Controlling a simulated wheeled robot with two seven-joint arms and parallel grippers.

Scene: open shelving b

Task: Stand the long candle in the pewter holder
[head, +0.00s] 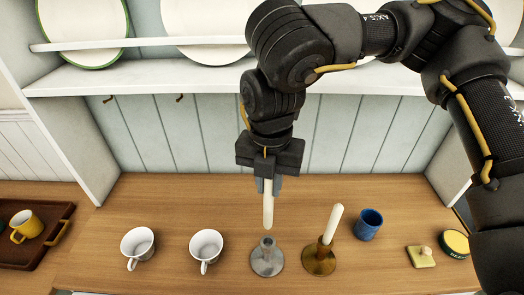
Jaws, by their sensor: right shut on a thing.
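My right gripper (266,186) points down and is shut on a cream candle (268,210), which hangs upright below it. The candle's lower end is just above the socket of the grey pewter holder (266,262), with what looks like a small gap between them. The upper part of the candle is hidden by the fingers. The pewter holder stands upright on the wooden counter. My left gripper is not in view.
Close on the right stands a brass holder (319,262) with another pale candle (333,222). Two white cups (206,245) stand left, and a blue cup (368,224) right. A small board (420,257) and round tin (455,243) lie far right. A brown tray (40,252) holds a yellow mug (27,226).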

